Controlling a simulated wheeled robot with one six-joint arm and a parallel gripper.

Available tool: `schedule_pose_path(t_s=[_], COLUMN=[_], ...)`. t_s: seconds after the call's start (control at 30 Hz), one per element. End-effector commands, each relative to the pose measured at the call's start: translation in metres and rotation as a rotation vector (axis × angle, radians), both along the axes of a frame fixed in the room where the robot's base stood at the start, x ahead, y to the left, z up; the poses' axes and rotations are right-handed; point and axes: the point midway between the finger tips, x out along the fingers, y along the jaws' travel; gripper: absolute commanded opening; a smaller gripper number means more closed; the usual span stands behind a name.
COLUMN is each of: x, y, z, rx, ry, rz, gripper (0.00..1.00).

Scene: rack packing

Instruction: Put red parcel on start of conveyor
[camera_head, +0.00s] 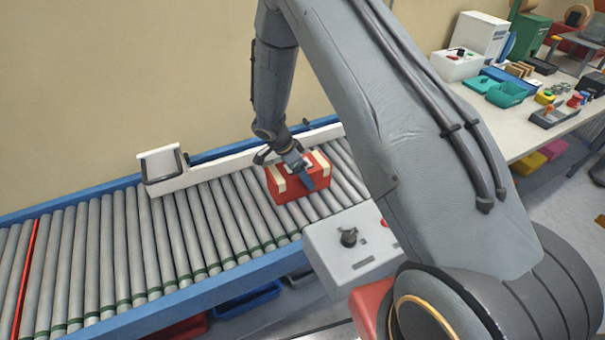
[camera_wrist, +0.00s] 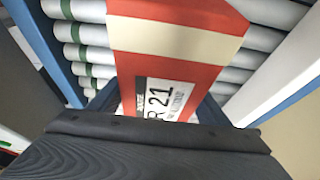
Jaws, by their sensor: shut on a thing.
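The red parcel (camera_head: 284,187) has cream bands and sits at the roller conveyor (camera_head: 120,247), over its right part in the head view. I cannot tell whether it touches the rollers. My gripper (camera_head: 297,168) is shut on the parcel from above. In the wrist view the red parcel (camera_wrist: 135,65) shows a cream band and a white label reading "R 21", partly hidden by my gripper (camera_wrist: 160,115). Rollers of the conveyor (camera_wrist: 85,52) show on both sides of the parcel.
A white guide rail with an upright plate (camera_head: 160,165) runs along the conveyor's back edge. A grey control box (camera_head: 345,245) with a knob stands at the front edge. The rollers left of the parcel are clear. A table (camera_head: 525,137) with bins and small items stands at right.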

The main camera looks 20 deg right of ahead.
Motion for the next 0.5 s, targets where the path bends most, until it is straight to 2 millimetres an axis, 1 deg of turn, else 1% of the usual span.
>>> schedule_pose_path(t_s=[0.1,0.5], x=[0.0,0.0005], y=[-0.0003,-0.0003], z=[-0.0048,-0.0092], rx=[0.0,0.0], ry=[0.0,-0.002], rz=[-0.001,-0.001], gripper=[0.32,0.32])
